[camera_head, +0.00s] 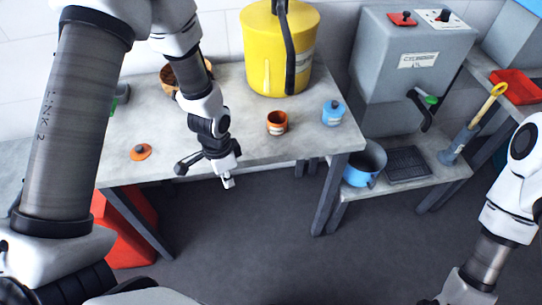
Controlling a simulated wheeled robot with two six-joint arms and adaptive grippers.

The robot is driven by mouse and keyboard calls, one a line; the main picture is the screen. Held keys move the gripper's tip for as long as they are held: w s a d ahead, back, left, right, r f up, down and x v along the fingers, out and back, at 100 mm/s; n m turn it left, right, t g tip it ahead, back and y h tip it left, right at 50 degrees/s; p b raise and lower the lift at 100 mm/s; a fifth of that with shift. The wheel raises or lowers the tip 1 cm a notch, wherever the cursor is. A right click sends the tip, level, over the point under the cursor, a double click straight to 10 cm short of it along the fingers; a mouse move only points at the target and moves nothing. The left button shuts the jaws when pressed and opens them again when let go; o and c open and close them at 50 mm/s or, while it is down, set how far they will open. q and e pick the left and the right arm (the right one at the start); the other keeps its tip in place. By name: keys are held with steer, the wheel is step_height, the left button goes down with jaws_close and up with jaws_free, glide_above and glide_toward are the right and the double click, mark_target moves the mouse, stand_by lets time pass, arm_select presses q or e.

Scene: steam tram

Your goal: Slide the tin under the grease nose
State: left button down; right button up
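A small open orange-brown tin (277,123) stands upright on the grey workbench (250,148), near its front. A blue lidded tin (332,113) stands to its right. Behind them is a yellow drum (258,52) with a dark pipe (290,58) hanging down its front right side; I cannot tell for sure whether this pipe is the grease nose. My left gripper (206,175) is empty at the bench's front edge, left of the orange-brown tin and apart from it. Its fingers look spread. My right arm comes in at the lower right; its gripper is cut off by the picture's bottom edge.
An orange lid (140,152) lies on the bench at left. A brown bowl (172,78) is partly behind my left arm. A grey tank (405,62) with a green-knobbed tap stands at right, above a blue pot (364,165) and a dark grate (408,164). A red container (125,232) is below the bench.

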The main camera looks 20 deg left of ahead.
arm_select(q)
steer(key=s+f+n, duration=0.4)
steer(key=s+f, duration=0.2)
steer(key=s, duration=0.2)
steer(key=s+d+f+n, duration=0.1)
steer(key=s+f+n, duration=0.3)
steer(key=s+f, duration=0.3)
steer(key=s, duration=0.2)
steer(key=shift+s+n+y, duration=0.3)
steer(key=shift+n, duration=0.1)
steer(key=c, duration=1.8)
jaws_free()
steer(key=shift+w, duration=0.2)
steer(key=shift+c, duration=0.2)
